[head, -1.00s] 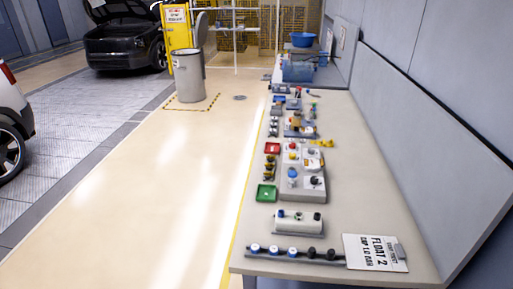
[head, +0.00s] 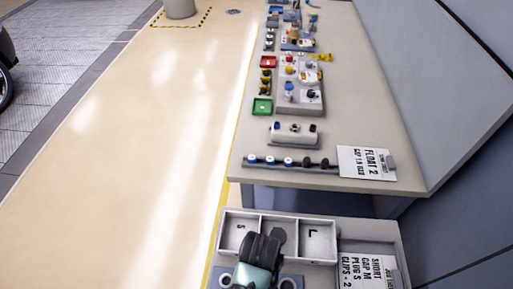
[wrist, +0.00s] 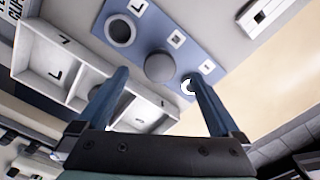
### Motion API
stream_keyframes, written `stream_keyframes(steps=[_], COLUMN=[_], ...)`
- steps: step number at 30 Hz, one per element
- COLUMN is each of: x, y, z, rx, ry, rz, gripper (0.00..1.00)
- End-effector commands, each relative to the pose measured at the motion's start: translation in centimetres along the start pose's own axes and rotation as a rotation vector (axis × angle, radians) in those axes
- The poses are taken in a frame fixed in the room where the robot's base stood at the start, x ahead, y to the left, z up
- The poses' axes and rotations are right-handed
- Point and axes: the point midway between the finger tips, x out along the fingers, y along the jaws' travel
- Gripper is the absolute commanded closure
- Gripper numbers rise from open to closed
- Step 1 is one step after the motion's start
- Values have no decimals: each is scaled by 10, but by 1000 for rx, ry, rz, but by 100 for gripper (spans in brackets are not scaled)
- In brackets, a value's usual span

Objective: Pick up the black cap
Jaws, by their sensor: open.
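Two black caps (head: 307,162) sit at the right end of a dark rack (head: 271,161) in the head view, beside several white-and-blue caps. No cap that I can clearly tell as black shows in the wrist view. My gripper (wrist: 156,76) is open in the wrist view, its two blue fingers apart. Between the fingertips, a grey round piece (wrist: 160,67) shows on a blue plate (wrist: 185,50) with ring-shaped holders; I see nothing held. In the head view my dark wrist hides my fingers and part of the plate and tray, well nearer than the rack.
A white tray (head: 221,235) with compartments marked S and L lies in front of the bench (head: 370,205). A card (head: 366,163) reading FLOAT 2 lies right of the rack. Another card (head: 368,266) lies by the tray.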

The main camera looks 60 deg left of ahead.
Motion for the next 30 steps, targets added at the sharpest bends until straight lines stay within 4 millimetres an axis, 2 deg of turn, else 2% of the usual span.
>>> stream_keyframes(steps=[3,11,21,30], x=[14,28,67,72], y=[0,0,-1,-1], z=[0,-2,-6,-6], rx=[-1,-1,-2,-2], ry=[-1,0,0,2], rz=[-1,-1,0,2], gripper=[0,0,0,0])
